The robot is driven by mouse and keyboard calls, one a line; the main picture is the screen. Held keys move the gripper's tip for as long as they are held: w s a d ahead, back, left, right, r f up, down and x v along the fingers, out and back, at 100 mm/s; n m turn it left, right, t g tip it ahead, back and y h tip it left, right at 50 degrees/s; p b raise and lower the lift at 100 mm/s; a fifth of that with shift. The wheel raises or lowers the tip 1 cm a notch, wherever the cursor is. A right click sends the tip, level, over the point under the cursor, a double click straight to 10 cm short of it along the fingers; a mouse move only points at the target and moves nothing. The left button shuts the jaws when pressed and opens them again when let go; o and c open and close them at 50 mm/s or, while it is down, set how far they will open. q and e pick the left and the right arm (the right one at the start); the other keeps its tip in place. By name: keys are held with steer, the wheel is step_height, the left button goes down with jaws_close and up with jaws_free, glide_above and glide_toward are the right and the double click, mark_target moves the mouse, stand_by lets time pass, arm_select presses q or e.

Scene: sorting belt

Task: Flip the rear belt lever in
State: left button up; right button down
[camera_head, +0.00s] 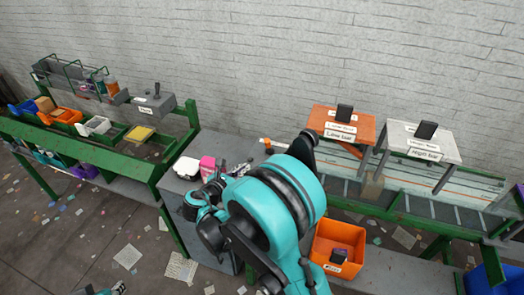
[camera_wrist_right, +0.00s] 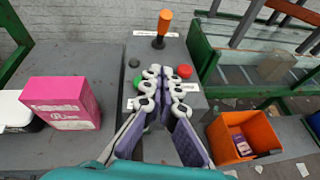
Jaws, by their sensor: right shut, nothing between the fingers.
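An orange-handled lever (camera_wrist_right: 164,24) stands up from the back of a grey control box (camera_wrist_right: 150,50) in the right wrist view. The box has a green button and a red button (camera_wrist_right: 184,71). My right gripper (camera_wrist_right: 166,76) is shut and empty over the near part of this box, with the lever beyond its fingertips. In the head view my arm hides most of the box, and an orange piece (camera_head: 267,143) shows just behind the gripper (camera_head: 236,168). Only a small teal part of my left arm shows at the bottom left edge.
A pink box (camera_wrist_right: 62,103) and a white item (camera_wrist_right: 14,110) sit left of the control box. An orange bin (camera_wrist_right: 243,135) is at the right. The belt (camera_head: 415,207) runs right, with orange and white stands behind. Another grey box (camera_head: 165,104) stands at the left rear.

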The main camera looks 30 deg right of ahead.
stand_by(0.3)
steer(key=b, duration=0.3)
glide_toward(267, 147)
steer(key=f, duration=0.1)
steer(key=d+f, duration=0.1)
steer(key=w+f, duration=0.1)
steer(key=shift+d+f, duration=0.2)
steer(key=shift+f, duration=0.15)
steer(key=shift+w+d+r, duration=0.3)
steer(key=shift+d, duration=0.2)
steer(key=shift+w+d+r, duration=0.25)
steer(key=shift+w+d, duration=0.05)
steer(key=shift+d, duration=0.2)
steer(key=shift+w+d+r+b, duration=0.3)
steer(key=shift+d+r, duration=0.1)
steer(key=shift+d, duration=0.15)
steer(key=shift+r, duration=0.1)
